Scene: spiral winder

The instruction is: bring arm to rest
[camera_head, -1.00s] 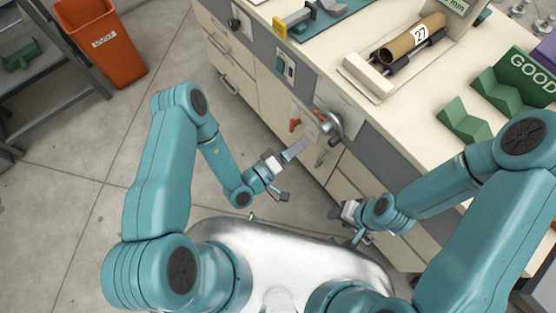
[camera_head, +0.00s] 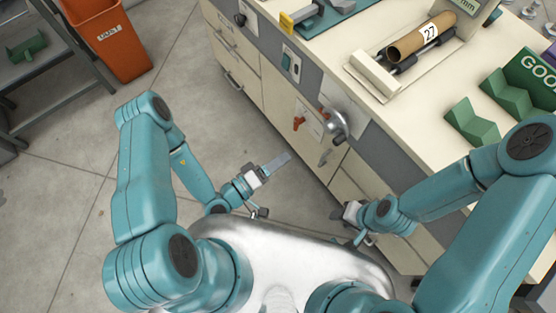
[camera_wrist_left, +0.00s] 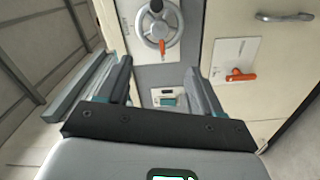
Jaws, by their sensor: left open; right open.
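My left arm is folded at the left in the head view, with its open, empty gripper (camera_head: 268,185) over the floor in front of the workbench's drawers. In the left wrist view the left gripper's two fingers (camera_wrist_left: 160,85) stand apart with nothing between them. Beyond them show a handwheel (camera_wrist_left: 160,28) and a red-orange lever (camera_wrist_left: 240,76) on the cabinet front. My right gripper (camera_head: 350,220) is open near the lower drawers. Its fingers show only small, and I see nothing held in it.
The workbench (camera_head: 385,125) bears a cardboard tube (camera_head: 422,37) marked 27 on a cradle and green V-shaped holders (camera_head: 472,122). The handwheel (camera_head: 336,124) juts from its front. An orange bin (camera_head: 110,40) and a grey rack (camera_head: 60,75) stand at upper left. The floor between is clear.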

